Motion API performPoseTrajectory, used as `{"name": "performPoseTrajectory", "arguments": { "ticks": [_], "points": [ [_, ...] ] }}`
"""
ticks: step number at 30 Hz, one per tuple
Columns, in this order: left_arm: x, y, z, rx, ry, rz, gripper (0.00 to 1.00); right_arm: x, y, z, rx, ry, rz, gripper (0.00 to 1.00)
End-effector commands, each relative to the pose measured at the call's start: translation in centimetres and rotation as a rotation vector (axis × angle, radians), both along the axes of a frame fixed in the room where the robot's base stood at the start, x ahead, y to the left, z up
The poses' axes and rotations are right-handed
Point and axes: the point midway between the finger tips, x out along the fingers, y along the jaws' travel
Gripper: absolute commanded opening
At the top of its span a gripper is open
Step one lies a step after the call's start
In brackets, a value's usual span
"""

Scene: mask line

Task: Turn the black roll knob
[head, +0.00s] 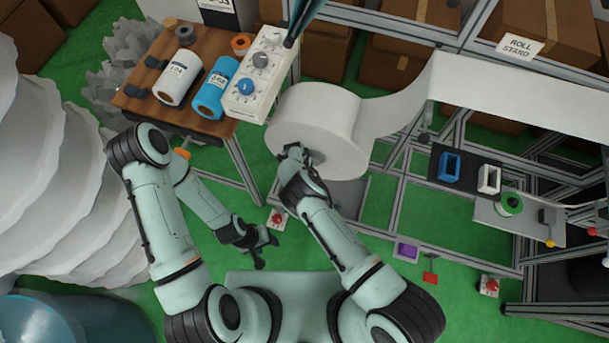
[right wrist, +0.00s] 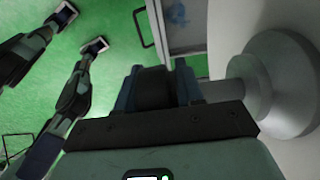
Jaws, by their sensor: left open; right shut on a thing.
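The large white roll (head: 318,112) hangs at the centre of the head view, its web running off to the upper right. My right gripper (head: 294,153) is at the roll's near face, by the grey core (head: 317,158). In the right wrist view, a dark block, seemingly the black roll knob (right wrist: 155,88), sits between the fingers of my right gripper (right wrist: 157,75). A grey shaft runs from there to a flared grey hub (right wrist: 268,85) against the white roll. The fingers hide part of the knob. My left gripper (head: 268,252) is open and empty, low over the green floor.
A wooden table (head: 205,125) at upper left holds a white roll, a blue roll (head: 215,86) and a control box (head: 257,78) with knobs. Metal frame rails (head: 398,190) stand right of the roll. A red-button box (head: 277,217) is near my left gripper.

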Motion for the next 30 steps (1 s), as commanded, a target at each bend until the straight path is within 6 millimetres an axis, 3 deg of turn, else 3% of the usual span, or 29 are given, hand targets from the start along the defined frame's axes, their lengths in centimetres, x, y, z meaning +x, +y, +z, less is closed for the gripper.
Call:
{"name": "performPoseTrajectory", "arguments": {
  "ticks": [12, 30],
  "points": [
    [1.6, 0.0, 1.3, 0.000, -0.018, 0.000, 0.53, -0.3, -0.2, -0.2, -0.151, 0.053, 0.000, 0.06],
    [1.7, 0.0, 1.4, 0.000, -0.020, 0.000, 0.53, -0.6, -0.2, -0.5, -0.173, 0.068, -0.004, 0.06]
  ]
}}
